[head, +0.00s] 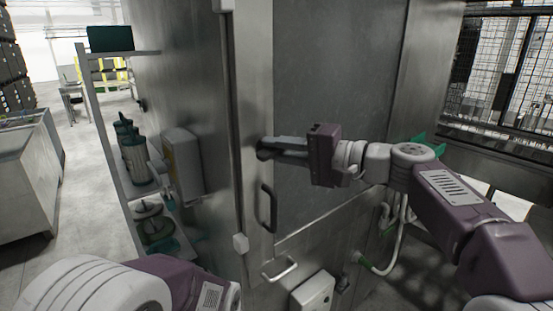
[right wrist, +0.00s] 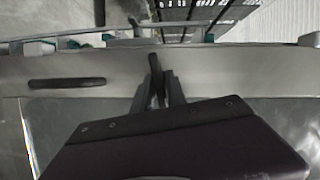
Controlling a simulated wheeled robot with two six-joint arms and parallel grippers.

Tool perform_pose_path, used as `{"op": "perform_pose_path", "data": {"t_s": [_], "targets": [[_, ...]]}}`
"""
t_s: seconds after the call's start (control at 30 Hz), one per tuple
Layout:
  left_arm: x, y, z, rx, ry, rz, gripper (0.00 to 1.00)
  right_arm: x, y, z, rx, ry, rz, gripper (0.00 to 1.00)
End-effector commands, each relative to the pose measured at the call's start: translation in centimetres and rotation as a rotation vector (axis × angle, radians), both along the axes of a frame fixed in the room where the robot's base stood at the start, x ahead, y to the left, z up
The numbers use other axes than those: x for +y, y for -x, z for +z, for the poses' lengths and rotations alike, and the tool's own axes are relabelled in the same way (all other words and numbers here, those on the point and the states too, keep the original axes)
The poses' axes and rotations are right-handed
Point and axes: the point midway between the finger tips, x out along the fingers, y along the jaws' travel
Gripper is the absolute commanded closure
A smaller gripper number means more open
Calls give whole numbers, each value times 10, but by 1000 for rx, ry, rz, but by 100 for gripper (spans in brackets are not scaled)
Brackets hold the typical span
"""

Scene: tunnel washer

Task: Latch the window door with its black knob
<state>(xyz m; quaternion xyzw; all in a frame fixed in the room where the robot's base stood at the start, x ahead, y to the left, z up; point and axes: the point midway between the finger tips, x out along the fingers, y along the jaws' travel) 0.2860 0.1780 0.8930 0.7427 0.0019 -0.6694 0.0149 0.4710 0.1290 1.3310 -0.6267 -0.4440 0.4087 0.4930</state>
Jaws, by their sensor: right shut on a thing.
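The window door (head: 340,75) is a tall grey panel in a brushed steel housing, and it looks closed or nearly so. Its black knob (head: 264,154) sits on the steel strip at the door's left side, mostly hidden by my fingers. My right gripper (head: 270,150) reaches in from the right and is shut on the knob. In the right wrist view the black knob (right wrist: 155,66) stands up between the two grey fingers (right wrist: 160,88). I cannot tell whether the latch is engaged. Only my left arm shows at the lower left; its gripper is out of view.
A black bar handle (head: 268,207) is below the knob. A metal handle (head: 279,268) and a white box (head: 313,292) sit lower. A shelf with canisters (head: 134,155) stands at the left. A wire-mesh fence (head: 490,75) is at the right.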

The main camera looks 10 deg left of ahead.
Motion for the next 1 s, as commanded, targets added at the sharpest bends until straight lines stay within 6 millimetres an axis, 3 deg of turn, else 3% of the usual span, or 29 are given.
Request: {"op": "perform_pose_path", "data": {"t_s": [0.3, 0.97, 1.0], "targets": [[0, 0, -17, 0, 0, 0, 64, -1, -1, -1, 122, -100, -3, 100], [0, 0, -21, 0, 0, 0, 64, -1, -1, 0, 165, -132, -4, 100], [0, 0, -21, 0, 0, 0, 64, -1, -1, 0, 165, -132, -4, 80]]}}
